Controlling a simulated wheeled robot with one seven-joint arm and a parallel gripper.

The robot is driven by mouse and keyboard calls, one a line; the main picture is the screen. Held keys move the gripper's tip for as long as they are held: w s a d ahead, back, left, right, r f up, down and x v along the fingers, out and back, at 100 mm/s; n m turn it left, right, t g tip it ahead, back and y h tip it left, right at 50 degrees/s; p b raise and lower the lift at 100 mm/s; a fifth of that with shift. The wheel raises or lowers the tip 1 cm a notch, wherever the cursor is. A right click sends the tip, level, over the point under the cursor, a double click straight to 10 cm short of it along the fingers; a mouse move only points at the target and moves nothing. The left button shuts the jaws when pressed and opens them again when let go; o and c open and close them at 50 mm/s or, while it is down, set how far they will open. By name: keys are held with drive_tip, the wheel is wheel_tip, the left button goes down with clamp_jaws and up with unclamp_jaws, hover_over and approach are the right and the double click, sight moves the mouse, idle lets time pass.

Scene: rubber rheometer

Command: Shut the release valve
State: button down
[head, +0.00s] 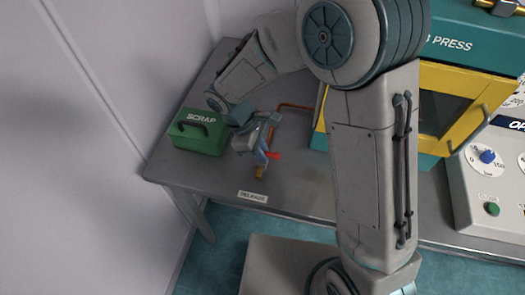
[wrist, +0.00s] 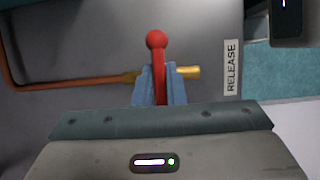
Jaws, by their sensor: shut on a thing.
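The release valve has a red lever with a round knob end (wrist: 156,40). In the wrist view the lever stands across the line of the copper pipe, at about a right angle to it. The valve's brass end (wrist: 188,71) points right. My gripper (wrist: 160,82) has its blue fingers shut on the lever, one on each side, with the knob showing beyond the tips. In the head view my gripper (head: 262,151) is at the valve, and the red lever (head: 273,155) sticks out to its right. The brass end (head: 260,172) shows below. The valve body is mostly hidden by the fingers.
A RELEASE label (wrist: 232,67) lies right of the valve. The copper pipe (wrist: 60,83) runs left from it. A green SCRAP box (head: 198,132) stands close to my gripper on the left. The teal and yellow press (head: 455,115) is on the right, beyond my arm.

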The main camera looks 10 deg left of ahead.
drive_tip(key=c, duration=1.5)
unclamp_jaws()
drive_tip(key=v, duration=1.4)
drive_tip(key=shift+b, duration=0.4)
drive_tip(key=d+r+m+y, duration=0.25)
drive_tip(key=d+m, duration=0.45)
drive_tip(key=d, duration=0.7)
drive_tip(key=s+d+m+t, duration=0.1)
drive_tip(key=s+d+m, duration=0.2)
drive_tip(key=d, duration=0.1)
drive_tip(key=s+d+m+t+y, duration=0.1)
drive_tip(key=s+d+m, duration=0.1)
drive_tip(key=d, duration=0.3)
drive_tip(key=s+d+m+t+y, duration=0.1)
drive_tip(key=s+d+m, duration=0.2)
drive_tip(key=d+m, duration=0.2)
drive_tip(key=shift+s+d, duration=0.1)
drive_tip(key=shift+s, duration=0.25)
